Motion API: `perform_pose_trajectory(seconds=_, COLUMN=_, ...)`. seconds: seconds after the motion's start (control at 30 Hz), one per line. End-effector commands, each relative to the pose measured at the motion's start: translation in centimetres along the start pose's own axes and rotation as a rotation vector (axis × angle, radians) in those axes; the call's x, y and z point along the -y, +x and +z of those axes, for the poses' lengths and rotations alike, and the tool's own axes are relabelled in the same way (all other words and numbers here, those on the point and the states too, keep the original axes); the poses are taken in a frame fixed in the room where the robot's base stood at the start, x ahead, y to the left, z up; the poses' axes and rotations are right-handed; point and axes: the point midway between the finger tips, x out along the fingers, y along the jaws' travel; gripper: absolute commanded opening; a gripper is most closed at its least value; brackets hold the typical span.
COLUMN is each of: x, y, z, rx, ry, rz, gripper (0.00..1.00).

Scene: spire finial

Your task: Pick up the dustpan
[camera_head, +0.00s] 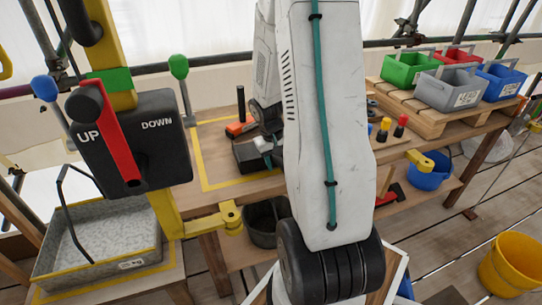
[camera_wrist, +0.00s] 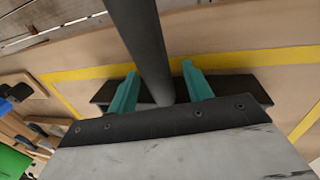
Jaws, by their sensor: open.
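The dustpan seems to be the dark thing in the wrist view, with a thick round handle (camera_wrist: 140,40) and a flat black part (camera_wrist: 243,84) behind my fingers. My gripper (camera_wrist: 161,90) is open, with one teal finger on each side of the handle. Contact between fingers and handle cannot be told. In the head view my gripper (camera_head: 265,148) is low over the wooden workbench, partly hidden by my arm. A dark shape that looks like the dustpan (camera_head: 246,156) lies beside it, inside a yellow outline.
An orange and black tool (camera_head: 237,128) is just behind on the bench. Coloured bins, including a green one (camera_head: 408,68), stand on a raised pallet at right. A lever box (camera_head: 135,140) and a grey tray (camera_head: 105,240) are at left. A yellow bucket (camera_head: 510,263) is on the floor.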

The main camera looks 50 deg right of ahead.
Motion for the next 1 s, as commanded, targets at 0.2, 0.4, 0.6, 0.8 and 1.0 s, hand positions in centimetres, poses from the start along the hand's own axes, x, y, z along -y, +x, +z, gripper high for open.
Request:
perform_pose_trajectory(seconds=0.2, x=0.0, y=0.0, z=0.0, rx=-0.001, ry=0.0, rz=0.0, gripper=0.36)
perform_pose_trajectory(seconds=0.4, x=0.0, y=-0.1, z=0.0, rx=-0.001, ry=0.0, rz=0.0, gripper=0.0)
perform_pose_trajectory(seconds=0.6, x=0.0, y=-0.1, z=0.0, rx=-0.001, ry=0.0, rz=0.0, gripper=0.0)
perform_pose_trajectory(seconds=0.8, x=0.0, y=-0.8, z=-0.1, rx=-0.004, ry=0.0, rz=0.0, gripper=0.0)
perform_pose_trajectory(seconds=1.0, x=0.0, y=-2.6, z=-0.1, rx=-0.006, ry=-0.006, rz=0.001, gripper=0.0)
